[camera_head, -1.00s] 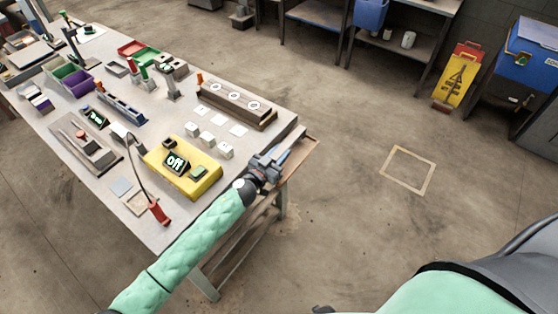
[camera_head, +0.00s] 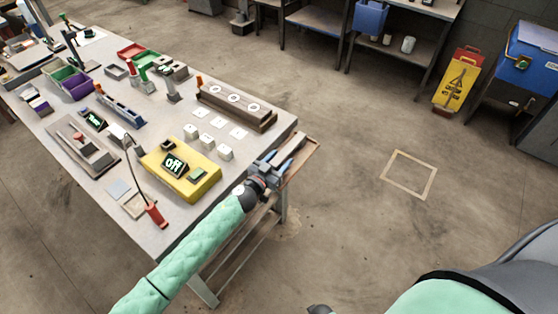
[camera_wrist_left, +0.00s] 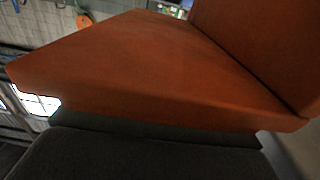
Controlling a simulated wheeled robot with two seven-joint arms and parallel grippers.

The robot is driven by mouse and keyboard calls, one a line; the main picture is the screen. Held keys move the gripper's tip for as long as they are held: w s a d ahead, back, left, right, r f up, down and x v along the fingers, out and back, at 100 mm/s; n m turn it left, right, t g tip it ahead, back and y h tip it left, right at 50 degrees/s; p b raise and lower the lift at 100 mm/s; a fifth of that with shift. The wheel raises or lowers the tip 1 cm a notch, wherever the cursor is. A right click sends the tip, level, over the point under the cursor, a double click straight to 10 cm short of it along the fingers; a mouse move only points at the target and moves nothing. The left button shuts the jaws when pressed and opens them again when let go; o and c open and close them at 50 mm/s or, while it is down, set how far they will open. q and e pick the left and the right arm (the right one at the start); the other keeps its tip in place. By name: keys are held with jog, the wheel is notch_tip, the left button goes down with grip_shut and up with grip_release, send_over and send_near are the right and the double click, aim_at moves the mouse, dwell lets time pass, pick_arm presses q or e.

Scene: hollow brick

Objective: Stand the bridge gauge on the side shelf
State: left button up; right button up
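My left gripper (camera_head: 275,164) is at the table's right edge, above the brown side shelf (camera_head: 304,158). Two blue-grey prongs show at its tip with a gap between them. I cannot tell whether they are fingers or a held piece. I cannot pick out the bridge gauge with certainty. In the left wrist view, a large orange-brown surface (camera_wrist_left: 150,65) with a raised panel fills the picture, very close, above a dark grey part. I cannot tell what it belongs to. My right gripper is not clearly in view.
On the table (camera_head: 160,232), a yellow box (camera_head: 205,185) with an "Off" display, white cubes (camera_head: 208,143) and a dark wooden block (camera_head: 240,112) with white rings stand near the gripper. A red-handled tool (camera_head: 156,216) is at the front edge.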

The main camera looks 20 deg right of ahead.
pick_arm(q)
jog(key=shift+r, duration=0.1)
jog(key=shift+s+a, duration=0.15)
jog(key=p+v, duration=0.2)
jog(key=v, duration=0.9)
jog(key=shift+s+a, duration=0.2)
pick_arm(e)
jog(key=s+d+f, duration=0.1)
jog(key=f, duration=0.1)
jog(key=s+d+f, duration=0.1)
jog(key=f, duration=0.1)
jog(key=shift+s+d, duration=0.1)
jog(key=shift+s, duration=0.3)
jog(key=shift+w+d+r, duration=0.1)
